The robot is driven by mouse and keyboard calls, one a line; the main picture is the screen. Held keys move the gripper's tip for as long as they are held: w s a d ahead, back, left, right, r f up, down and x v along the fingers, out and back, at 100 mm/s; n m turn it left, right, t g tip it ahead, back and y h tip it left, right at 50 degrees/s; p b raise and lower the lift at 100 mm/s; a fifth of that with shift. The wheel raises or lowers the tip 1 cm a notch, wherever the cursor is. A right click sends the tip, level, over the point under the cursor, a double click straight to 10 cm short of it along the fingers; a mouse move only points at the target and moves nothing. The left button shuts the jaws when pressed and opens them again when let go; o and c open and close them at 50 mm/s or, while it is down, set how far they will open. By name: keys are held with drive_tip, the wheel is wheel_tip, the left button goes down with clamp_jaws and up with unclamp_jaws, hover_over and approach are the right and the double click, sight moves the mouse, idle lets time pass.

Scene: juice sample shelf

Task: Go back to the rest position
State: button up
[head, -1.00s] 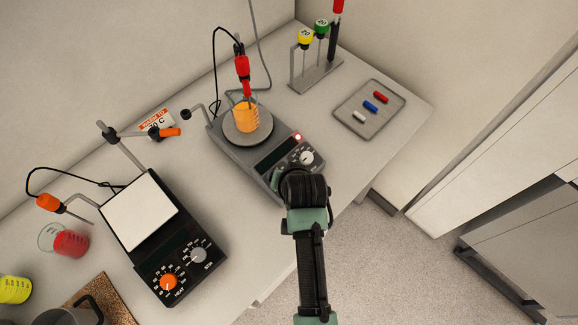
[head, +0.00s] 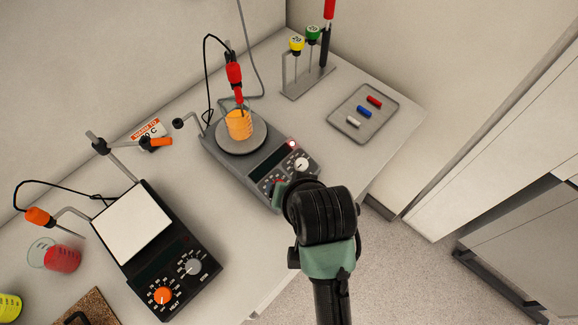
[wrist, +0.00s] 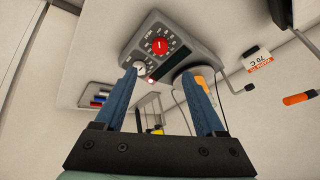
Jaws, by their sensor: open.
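My gripper (wrist: 168,100) shows in the wrist view with its two blue fingers apart and nothing between them. In the head view my arm hides the fingers; its end is over the front edge of the bench, by the front of the far hotplate (head: 262,160). That hotplate also shows beyond the fingers in the wrist view (wrist: 178,38). A beaker of orange juice (head: 238,124) stands on its round plate, with a red-handled probe (head: 234,75) in it. A red light is lit on the hotplate.
A second hotplate (head: 133,222) with a white square top stands at left. Beakers of red (head: 62,258) and yellow (head: 8,306) liquid are further left. A tray (head: 342,128) with three small bars and a rack (head: 308,82) stand at the back right. Floor lies right of the bench.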

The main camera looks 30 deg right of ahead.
idle(0.4)
drive_tip(key=w+a+r+n+t, duration=0.1)
drive_tip(key=w+a+r+t, duration=0.2)
drive_tip(key=r, duration=0.6)
drive_tip(key=w+a+r+n+t+b, duration=0.1)
drive_tip(key=w+r+t, duration=0.35)
drive_tip(key=r, duration=0.45)
drive_tip(key=w+a+r+n+t, duration=0.1)
drive_tip(key=w+a+r+t, duration=0.3)
drive_tip(key=r, duration=0.6)
drive_tip(key=s+a+r+n+t, duration=0.1)
drive_tip(key=s+r+t, duration=0.2)
drive_tip(key=r, duration=0.6)
drive_tip(key=s+a+r+n+t, duration=0.2)
drive_tip(key=s+r+t, duration=0.1)
drive_tip(key=r, duration=0.6)
drive_tip(key=s+a+r+n+t+y+b, duration=0.1)
drive_tip(key=s+r+t, duration=0.2)
drive_tip(key=r, duration=0.6)
drive_tip(key=shift+s+a+n, duration=0.3)
drive_tip(key=shift+s, duration=0.05)
drive_tip(key=shift+t, duration=0.25)
